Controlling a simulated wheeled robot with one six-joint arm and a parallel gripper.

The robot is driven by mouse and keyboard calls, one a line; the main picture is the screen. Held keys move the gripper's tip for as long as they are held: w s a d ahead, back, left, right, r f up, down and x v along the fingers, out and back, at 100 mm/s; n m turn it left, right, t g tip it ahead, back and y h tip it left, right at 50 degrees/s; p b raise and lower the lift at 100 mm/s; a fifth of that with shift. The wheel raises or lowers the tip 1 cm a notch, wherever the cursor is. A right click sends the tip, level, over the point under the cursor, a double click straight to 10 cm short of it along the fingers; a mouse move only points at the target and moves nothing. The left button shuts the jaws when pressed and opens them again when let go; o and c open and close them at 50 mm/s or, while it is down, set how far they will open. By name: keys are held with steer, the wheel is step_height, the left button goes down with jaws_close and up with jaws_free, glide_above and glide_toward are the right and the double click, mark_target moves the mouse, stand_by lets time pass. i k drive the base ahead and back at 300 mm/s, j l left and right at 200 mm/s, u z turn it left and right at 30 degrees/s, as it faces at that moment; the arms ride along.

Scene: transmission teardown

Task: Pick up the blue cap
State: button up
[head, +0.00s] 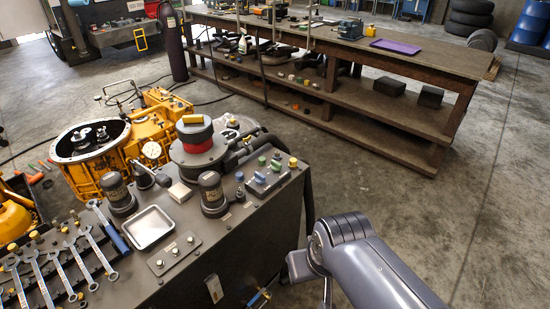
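Several small capped fittings stand at the right end of the dark bench top. A blue cap (239,176) sits on a dark fitting beside the black cylinder. Another bluish cap (259,178) lies on the small tray next to it; I cannot tell which of the two is meant. Green caps (262,160) and a yellow cap (292,162) stand close by. My arm reaches in from the lower right, to the right of the bench. My gripper does not show, so I cannot see whether it holds anything.
The dark bench (230,250) carries a metal tray (149,228), wrenches (97,250) and black cylinders (212,192). A red and black drum (197,150) stands behind the caps. A yellow transmission housing (88,177) is at left. A long wooden table (400,58) stands behind open floor.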

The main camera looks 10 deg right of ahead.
mark_target(239, 178)
steer(key=i+l+u, duration=0.15)
steer(key=i+l, duration=0.4)
steer(key=i+l+u, duration=0.2)
steer(key=i+l, duration=0.3)
steer(key=l, duration=0.15)
